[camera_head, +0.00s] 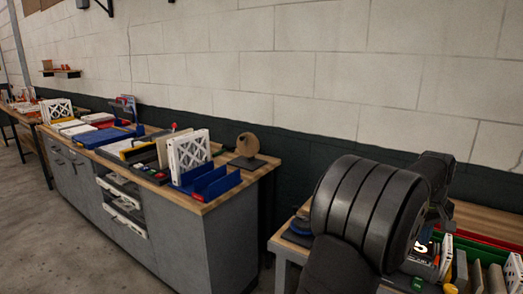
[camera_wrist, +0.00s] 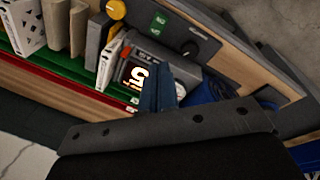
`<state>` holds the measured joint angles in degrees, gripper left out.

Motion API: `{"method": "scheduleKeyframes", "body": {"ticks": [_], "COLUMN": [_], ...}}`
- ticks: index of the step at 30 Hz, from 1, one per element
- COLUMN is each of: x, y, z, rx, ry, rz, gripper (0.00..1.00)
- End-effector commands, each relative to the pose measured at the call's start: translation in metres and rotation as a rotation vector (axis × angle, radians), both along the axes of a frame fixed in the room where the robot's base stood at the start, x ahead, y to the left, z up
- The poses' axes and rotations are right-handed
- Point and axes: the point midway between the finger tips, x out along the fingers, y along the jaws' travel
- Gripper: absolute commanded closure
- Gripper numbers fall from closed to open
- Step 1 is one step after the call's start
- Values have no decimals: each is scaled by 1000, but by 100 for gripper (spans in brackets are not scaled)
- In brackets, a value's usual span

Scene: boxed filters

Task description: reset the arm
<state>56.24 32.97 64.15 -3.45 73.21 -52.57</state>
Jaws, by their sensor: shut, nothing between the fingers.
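My arm fills the lower right of the head view, and its links hide part of the bench behind it. My gripper (camera_wrist: 158,88) shows in the wrist view as dark blue fingers held together, with nothing between them. I cannot tell how far above the device the fingertips are. In the head view the lit display (camera_head: 424,246) shows just right of my arm, while the fingers are hidden there.
A green rack (camera_wrist: 75,80) holds white and tan boxed filters. A control panel with a yellow knob (camera_wrist: 116,9) sits beside it. In the head view a grey cabinet bench (camera_head: 180,220) stands left, carrying blue trays (camera_head: 210,184) and a white filter (camera_head: 189,152). Floor shows at left.

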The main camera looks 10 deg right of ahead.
Motion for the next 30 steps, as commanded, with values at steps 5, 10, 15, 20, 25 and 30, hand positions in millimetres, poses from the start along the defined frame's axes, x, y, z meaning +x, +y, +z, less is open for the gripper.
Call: {"method": "scheduleKeyframes", "body": {"ticks": [5, 10, 15, 20, 25, 30], "x": [2, 3, 3, 3, 3, 17], "y": [6, 9, 11, 11, 11, 38], "z": [14, 23, 26, 27, 27, 27], "rx": [-21, -35, -41, -41, -41, -103], "ry": [37, 65, 77, 79, 79, 103], "rz": [146, 242, 286, 294, 294, 429], "gripper": [100, 100, 100, 100, 92, 59]}}
